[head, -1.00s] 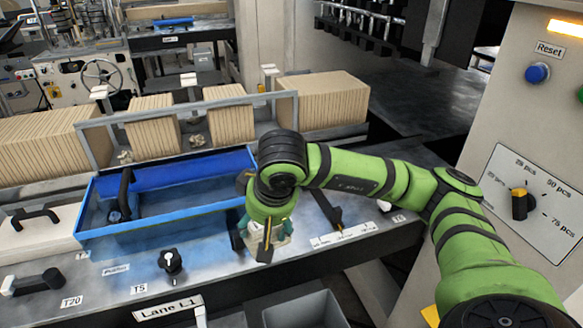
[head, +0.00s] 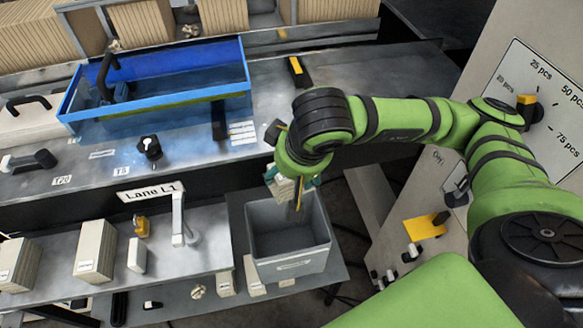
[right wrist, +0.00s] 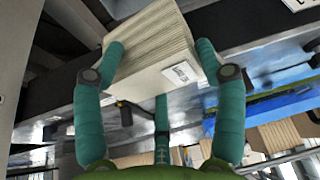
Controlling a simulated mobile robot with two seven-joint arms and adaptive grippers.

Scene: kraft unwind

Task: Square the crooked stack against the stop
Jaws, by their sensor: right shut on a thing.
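My right gripper (head: 293,190) is shut on a stack of tan kraft pieces with a white label. In the right wrist view, teal fingers (right wrist: 160,75) grip the stack (right wrist: 150,38) from both sides, and its layered edges show at the top. In the head view the held stack is mostly hidden by the gripper, over the back part of a grey bin (head: 262,268). Other kraft stacks (head: 96,250) stand on the lower shelf, beside a metal bracket (head: 180,220). I cannot tell which part is the stop. My left gripper is not in view.
A blue tray (head: 70,105) sits on the upper bench, with a black knob (head: 150,147) in front and a "Lane L1" sign (head: 152,192) on the edge. Rows of kraft stacks (head: 140,22) stand behind. A dial panel (head: 545,110) rises at the right, near my arm.

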